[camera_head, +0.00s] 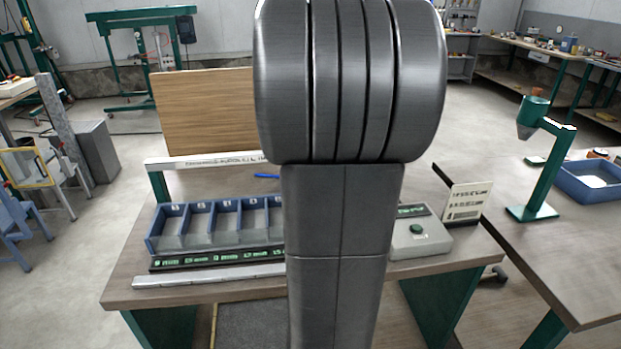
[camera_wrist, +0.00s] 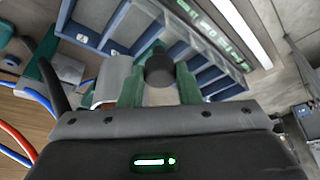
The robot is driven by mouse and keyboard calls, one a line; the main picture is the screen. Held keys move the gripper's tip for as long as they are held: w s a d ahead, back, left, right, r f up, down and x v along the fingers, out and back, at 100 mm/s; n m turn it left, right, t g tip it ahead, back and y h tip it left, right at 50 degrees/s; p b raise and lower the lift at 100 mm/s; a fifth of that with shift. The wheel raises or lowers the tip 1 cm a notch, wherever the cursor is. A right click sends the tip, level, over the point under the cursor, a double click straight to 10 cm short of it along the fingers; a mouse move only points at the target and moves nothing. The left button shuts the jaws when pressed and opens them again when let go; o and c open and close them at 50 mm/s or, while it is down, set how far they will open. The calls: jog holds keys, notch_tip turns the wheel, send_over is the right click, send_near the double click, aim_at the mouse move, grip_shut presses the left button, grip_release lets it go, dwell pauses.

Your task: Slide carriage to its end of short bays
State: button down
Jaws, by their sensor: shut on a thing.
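In the wrist view my gripper (camera_wrist: 161,82) has its two green fingers closed on either side of a dark round knob (camera_wrist: 160,68). I take the knob for the carriage's handle. A pale grey block (camera_wrist: 111,72) shows just left of the fingers; I cannot tell if it belongs to the carriage. In the head view my own arm hides the gripper and the carriage. A pale printed rail (camera_head: 205,162) on a green post runs behind the bays and passes out of sight behind my arm. The blue bay tray (camera_head: 152,243) shows its left bays, which are open at the top.
A green-labelled strip (camera_head: 220,260) and a metal bar (camera_head: 210,276) lie in front of the bays. Right of my arm are a grey button box (camera_head: 432,238) and a printed card (camera_head: 467,202). Red and blue hoses (camera_wrist: 18,140) show at the wrist view's left.

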jog(key=c, duration=1.1)
grip_release()
jog(key=shift+o, duration=0.2)
jog(key=shift+r, duration=0.1)
jog(key=v, duration=1.3)
jog(key=shift+r, duration=0.25)
jog(key=shift+s+d+f, duration=0.1)
jog(key=shift+s+d, duration=0.05)
jog(key=x, duration=1.3)
jog(key=shift+a+f, duration=0.3)
